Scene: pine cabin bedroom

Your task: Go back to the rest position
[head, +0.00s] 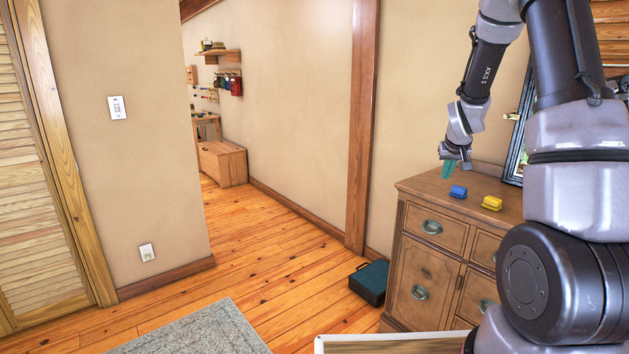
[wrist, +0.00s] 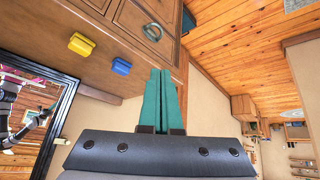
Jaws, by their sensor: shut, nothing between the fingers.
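My gripper (head: 449,168) has teal fingers and hangs above the left back part of the wooden dresser (head: 418,268) in the head view. In the wrist view its two fingers (wrist: 160,100) lie side by side, shut with nothing between them. My arm comes in from the right side of the head view, bent, with the wrist pointing down. The fingers are left of a blue block (head: 458,191) and apart from it.
A yellow block (head: 492,203) sits right of the blue one on the dresser top. A dark-framed mirror (wrist: 50,125) stands behind them. A dark teal box (head: 369,282) is on the floor beside the dresser. The wooden floor (head: 270,265) to the left is clear, with a grey rug (head: 200,332).

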